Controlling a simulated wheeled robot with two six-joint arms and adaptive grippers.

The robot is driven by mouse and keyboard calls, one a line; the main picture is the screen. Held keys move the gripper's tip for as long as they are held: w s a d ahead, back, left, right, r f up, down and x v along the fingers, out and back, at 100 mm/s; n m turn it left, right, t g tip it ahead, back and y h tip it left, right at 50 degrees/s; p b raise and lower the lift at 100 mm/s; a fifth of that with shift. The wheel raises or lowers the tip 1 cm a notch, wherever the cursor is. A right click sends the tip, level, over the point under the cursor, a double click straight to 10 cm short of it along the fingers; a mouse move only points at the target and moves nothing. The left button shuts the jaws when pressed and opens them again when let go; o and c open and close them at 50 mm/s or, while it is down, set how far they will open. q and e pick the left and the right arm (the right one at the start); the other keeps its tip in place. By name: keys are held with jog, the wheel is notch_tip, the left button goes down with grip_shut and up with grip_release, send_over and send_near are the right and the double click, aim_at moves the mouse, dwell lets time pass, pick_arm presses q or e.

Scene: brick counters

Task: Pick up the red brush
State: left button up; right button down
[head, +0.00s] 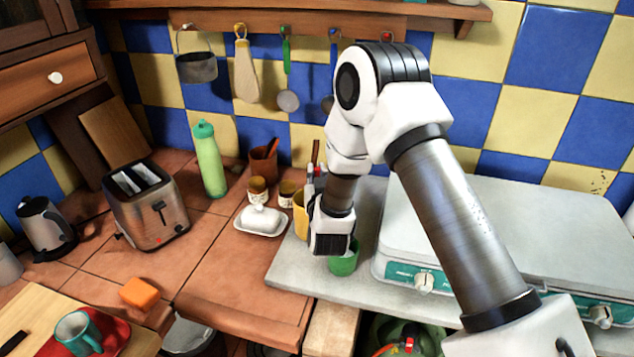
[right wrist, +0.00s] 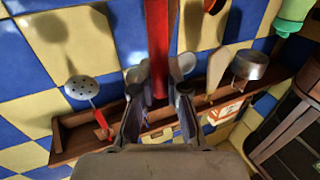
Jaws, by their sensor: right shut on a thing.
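The red brush (right wrist: 157,45) shows in the right wrist view as a long straight red handle, running from the top edge down between the fingers. Its bristles are not seen there. My right gripper (right wrist: 158,92) is shut on it. In the head view my right gripper (head: 333,236) is low over the grey worktop, just above a green cup (head: 343,264); its fingers are hidden and I cannot make out the brush there. My left gripper is not in view.
A yellow cup (head: 300,216) with utensils stands close left of my right gripper. A white butter dish (head: 261,220), small jars and a green bottle (head: 209,158) are further left. The stove with its pale lid (head: 500,230) is on the right. Utensils hang from the wall rack.

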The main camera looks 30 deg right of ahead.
notch_tip(320, 180, up, 17)
jog(key=b, duration=0.2)
jog(key=shift+s, duration=0.1)
dwell(0.3)
